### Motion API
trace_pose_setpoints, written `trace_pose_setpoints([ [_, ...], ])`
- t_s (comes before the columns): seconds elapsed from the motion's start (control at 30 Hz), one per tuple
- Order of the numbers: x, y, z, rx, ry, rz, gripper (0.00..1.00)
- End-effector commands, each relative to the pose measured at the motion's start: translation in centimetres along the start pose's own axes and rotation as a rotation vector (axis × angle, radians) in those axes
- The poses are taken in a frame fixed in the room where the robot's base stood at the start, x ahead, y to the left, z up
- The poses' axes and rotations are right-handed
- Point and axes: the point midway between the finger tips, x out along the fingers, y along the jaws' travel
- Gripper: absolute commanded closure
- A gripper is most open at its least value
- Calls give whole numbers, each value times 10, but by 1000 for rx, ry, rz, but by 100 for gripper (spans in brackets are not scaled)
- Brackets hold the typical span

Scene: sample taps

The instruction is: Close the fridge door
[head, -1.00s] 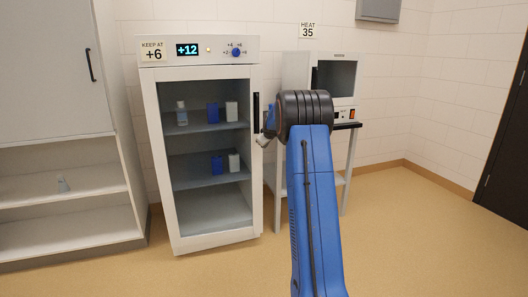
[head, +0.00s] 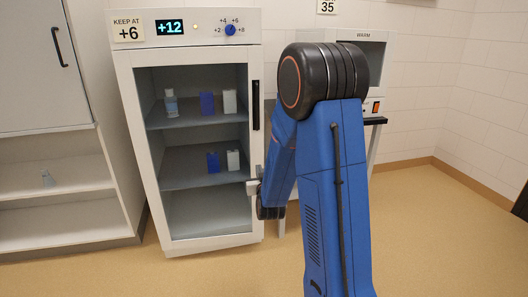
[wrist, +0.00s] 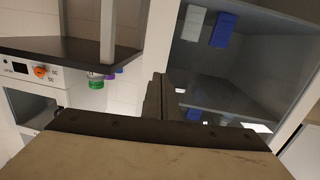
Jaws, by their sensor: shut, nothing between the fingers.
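The fridge (head: 186,150) is a white upright cabinet with a glass-fronted door, at the centre left of the head view. Its door (head: 254,205) looks flush or nearly flush with the cabinet; I cannot tell whether a small gap is left. A black vertical handle (head: 255,105) is on the door's right side. My gripper (head: 252,187) is shut and empty at the door's right edge, below the handle. I cannot tell whether it touches the door. In the wrist view my shut fingers (wrist: 158,98) point towards the fridge's edge, with its shelves to the right.
The fridge display (head: 170,27) reads +12, beside a "KEEP AT +6" label (head: 128,29). A warmer (head: 375,75) stands on a stand to the right, partly behind my arm. An open-shelved cabinet (head: 50,180) is on the left. Floor before the fridge is clear.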

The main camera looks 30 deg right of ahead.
Motion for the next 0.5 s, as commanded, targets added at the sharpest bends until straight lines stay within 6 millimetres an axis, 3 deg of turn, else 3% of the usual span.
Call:
trace_pose_setpoints([
  [0.1,-16,1,-1,29,34,-12,100],
  [0.23,-17,4,-3,42,49,-15,100],
  [0.5,17,5,-4,41,49,-12,100],
])
